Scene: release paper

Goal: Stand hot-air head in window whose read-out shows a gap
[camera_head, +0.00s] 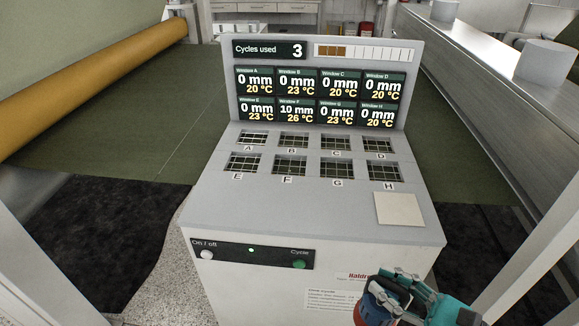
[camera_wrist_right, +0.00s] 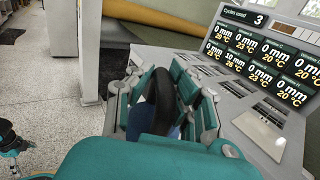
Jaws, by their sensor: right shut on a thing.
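My right gripper (camera_head: 398,290) is shut on the hot-air head (camera_head: 374,308), a blue and red body at the front right of the machine. In the right wrist view, a black curved part (camera_wrist_right: 154,98) of the head stands between the fingers. The read-out panel (camera_head: 318,68) shows 10 mm and 26 °C for Window F; all others show 0 mm. Window F (camera_head: 289,166) is an open grid in the front row, between E (camera_head: 244,163) and G (camera_head: 337,170). A teal and black part, seemingly my left gripper (camera_wrist_right: 12,140), shows at the wrist view's left edge; its fingers are unclear.
A pale square plate (camera_head: 398,209) lies on the machine top in front of H. The panel reads "Cycles used 3". The front carries an on/off button (camera_head: 207,255) and a green Cycle button (camera_head: 299,265). The rest of the top's front is clear.

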